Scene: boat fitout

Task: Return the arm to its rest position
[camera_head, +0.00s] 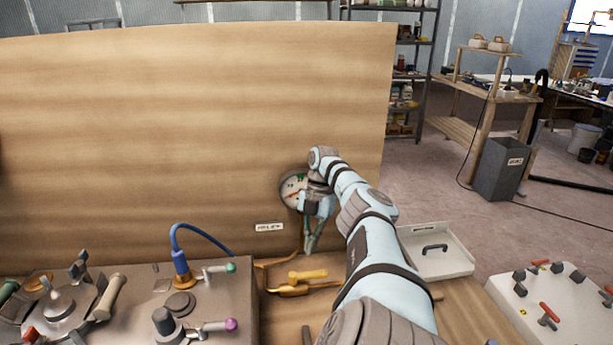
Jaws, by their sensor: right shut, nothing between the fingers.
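My right arm reaches in from the bottom, and its gripper (310,244) points down in front of the wooden panel. Its fingers are shut with nothing between them. A round dial (291,188) on the panel is partly hidden behind the wrist. My left arm and gripper are not in view.
A grey console (215,290) with levers, knobs and a blue hooked cable (190,230) stands at the left. A white tray (455,262) with a black handle lies right of my arm. A panel with red handles (560,310) is at lower right.

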